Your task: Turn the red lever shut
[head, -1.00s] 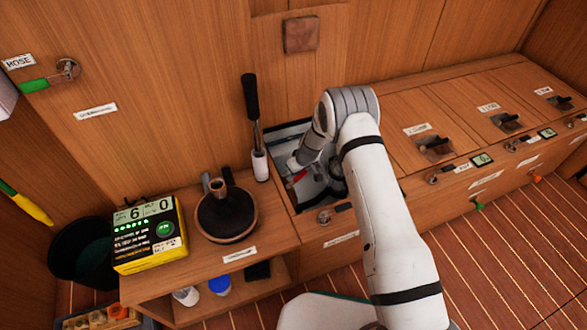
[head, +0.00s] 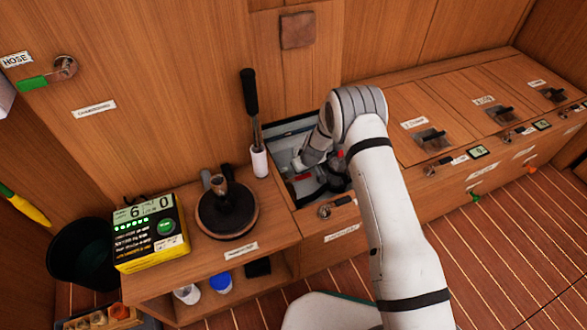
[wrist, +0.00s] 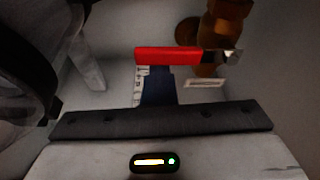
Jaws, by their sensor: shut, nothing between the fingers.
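The red lever (wrist: 168,56) lies crosswise in the wrist view, its bare metal end at the right in front of a brass fitting (wrist: 228,28). In the head view the red lever (head: 301,177) is a small red patch inside the open locker (head: 281,143). My gripper (wrist: 157,71) is shut and empty, its dark fingers just below the lever's red grip in the wrist view. I cannot tell whether they touch it. In the head view my arm reaches down into the locker, and the fingertips are hard to make out.
The locker's pale walls stand close around my gripper. A dark round hose or coil (wrist: 25,85) is at the left of the wrist view. A black-handled pump lever (head: 250,95) stands left of the opening. Closed lids (head: 410,105) lie to the right.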

